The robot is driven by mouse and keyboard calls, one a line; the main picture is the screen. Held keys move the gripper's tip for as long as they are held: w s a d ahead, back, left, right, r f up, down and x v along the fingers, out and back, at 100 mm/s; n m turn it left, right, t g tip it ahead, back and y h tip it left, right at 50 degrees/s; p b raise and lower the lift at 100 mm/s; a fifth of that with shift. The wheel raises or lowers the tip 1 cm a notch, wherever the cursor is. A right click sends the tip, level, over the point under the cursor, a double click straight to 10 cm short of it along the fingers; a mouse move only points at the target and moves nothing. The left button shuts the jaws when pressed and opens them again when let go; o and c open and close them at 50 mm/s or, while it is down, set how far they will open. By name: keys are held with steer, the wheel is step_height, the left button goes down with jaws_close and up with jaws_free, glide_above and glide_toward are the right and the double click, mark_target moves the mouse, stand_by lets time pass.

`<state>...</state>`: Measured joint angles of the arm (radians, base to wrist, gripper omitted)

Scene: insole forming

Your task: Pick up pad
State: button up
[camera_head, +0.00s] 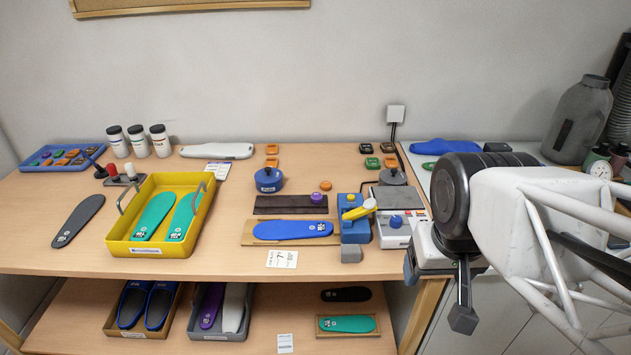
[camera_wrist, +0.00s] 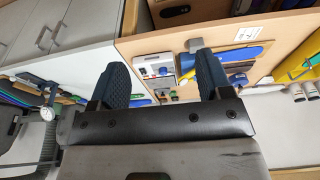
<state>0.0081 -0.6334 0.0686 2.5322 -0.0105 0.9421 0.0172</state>
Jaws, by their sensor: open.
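Which item the task calls the pad is not clear from the frames. A blue insole (camera_head: 293,229) lies on a wooden board at the front middle. My gripper (camera_wrist: 162,78) is open and empty, with two dark blue ribbed fingers spread apart in the wrist view. In the head view it is at the table's front right corner, apart from these things.
A yellow tray (camera_head: 119,248) holds two green insoles. A blue clamp (camera_head: 354,222) and a white scale-like device (camera_head: 397,238) stand between the board and my arm. White jars (camera_head: 139,141) stand at the back left. A lower shelf (camera_head: 258,300) holds trays with shoes and insoles.

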steer(key=shift+w, duration=0.1)
steer(key=n+g, duration=0.3)
steer(key=n, duration=1.3)
glide_above(317, 196)
steer(key=f, duration=1.5)
steer(key=shift+s+d+f, duration=0.1)
steer(key=shift+s+d, duration=0.05)
steer(key=shift+s, duration=0.15)
steer(key=shift+w+a+f, duration=0.25)
steer(key=shift+w+f, duration=0.2)
steer(key=shift+f, duration=0.1)
steer(key=shift+f, duration=1.2)
